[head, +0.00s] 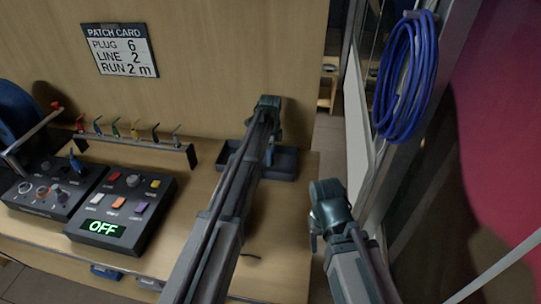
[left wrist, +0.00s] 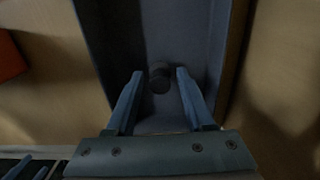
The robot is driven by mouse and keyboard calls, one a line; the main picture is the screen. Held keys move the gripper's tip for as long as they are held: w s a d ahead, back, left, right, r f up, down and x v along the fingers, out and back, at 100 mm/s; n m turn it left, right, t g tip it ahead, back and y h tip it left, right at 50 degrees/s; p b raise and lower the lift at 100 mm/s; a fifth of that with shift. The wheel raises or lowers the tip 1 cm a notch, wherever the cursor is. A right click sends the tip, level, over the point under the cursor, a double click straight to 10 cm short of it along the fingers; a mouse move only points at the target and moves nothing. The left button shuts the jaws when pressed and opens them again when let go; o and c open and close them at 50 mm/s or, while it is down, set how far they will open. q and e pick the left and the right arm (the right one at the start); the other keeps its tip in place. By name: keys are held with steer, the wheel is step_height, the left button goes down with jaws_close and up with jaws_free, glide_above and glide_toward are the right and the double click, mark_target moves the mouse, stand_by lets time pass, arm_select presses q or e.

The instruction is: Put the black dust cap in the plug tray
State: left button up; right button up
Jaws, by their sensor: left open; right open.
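The dark blue-grey plug tray (head: 287,163) stands at the right back of the wooden bench. It also fills the upper middle of the left wrist view (left wrist: 205,30). The black dust cap (left wrist: 160,77) shows inside the tray's outline, between my left fingertips and apart from both. My left gripper (head: 269,154) reaches over the tray and is open; in the left wrist view its fingers (left wrist: 160,72) stand either side of the cap. The cap is hidden in the head view. My right gripper (head: 314,236) is open and empty, off the bench's right edge.
A rack (head: 130,143) with several coloured plugs stands left of the tray. A control box (head: 120,205) showing OFF and another panel (head: 50,188) sit in front of it. A blue cable coil (head: 405,78) hangs at the right. The bench's front right is mostly clear.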

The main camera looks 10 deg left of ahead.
arm_select(q)
step_height(320, 180, up, 12)
steer(key=p, duration=1.2)
steer(key=s+d+n, duration=0.3)
steer(key=s+n, duration=0.1)
steer(key=s, duration=0.7)
steer(key=s+d+n, duration=0.3)
steer(key=s+n, duration=0.2)
steer(key=s, duration=0.6)
steer(key=s+d+n+y, duration=0.1)
steer(key=s+d+n, duration=0.2)
steer(key=s, duration=0.8)
steer(key=shift+s+d+r+n, duration=0.2)
steer(key=shift+s+n, duration=0.2)
steer(key=shift+n, duration=0.7)
